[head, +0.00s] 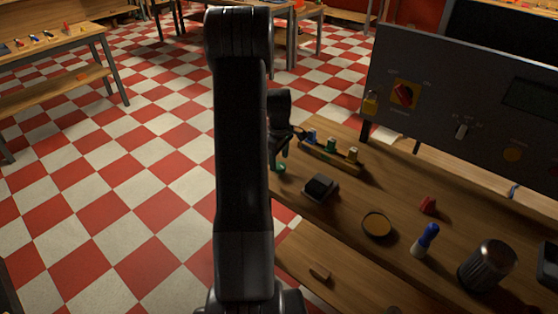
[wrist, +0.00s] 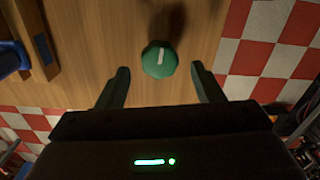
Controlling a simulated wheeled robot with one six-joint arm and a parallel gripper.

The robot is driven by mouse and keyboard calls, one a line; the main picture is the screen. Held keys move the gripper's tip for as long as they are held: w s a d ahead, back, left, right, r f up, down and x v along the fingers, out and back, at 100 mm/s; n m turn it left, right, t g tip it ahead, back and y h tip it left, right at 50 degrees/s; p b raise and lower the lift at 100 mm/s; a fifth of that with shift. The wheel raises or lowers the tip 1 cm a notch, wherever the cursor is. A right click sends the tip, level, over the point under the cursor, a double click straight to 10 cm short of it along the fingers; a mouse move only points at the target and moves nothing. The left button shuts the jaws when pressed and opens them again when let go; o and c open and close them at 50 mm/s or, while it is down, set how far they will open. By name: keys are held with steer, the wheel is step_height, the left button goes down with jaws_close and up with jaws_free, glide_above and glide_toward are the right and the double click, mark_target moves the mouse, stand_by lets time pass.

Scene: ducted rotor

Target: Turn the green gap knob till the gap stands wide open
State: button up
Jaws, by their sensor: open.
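The green gap knob (wrist: 159,60) is a round green cap with a white line across its top, set on the wooden bench top. In the wrist view the line runs nearly upright. My gripper (wrist: 161,72) is open, with one finger on each side of the knob and a clear space to both. In the head view my gripper (head: 279,143) points down at the bench's left edge, and the knob (head: 278,168) shows small and green just below it. No gap opening can be made out.
A wooden rack (head: 330,158) with blue, green and tan pieces stands close to the right of my gripper. A dark block (head: 320,187), a round tin (head: 377,225) and a metal cup (head: 487,265) are nearer. A grey control panel (head: 470,95) rises behind the bench.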

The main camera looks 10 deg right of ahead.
steer(key=shift+f, duration=1.1)
steer(key=c, duration=1)
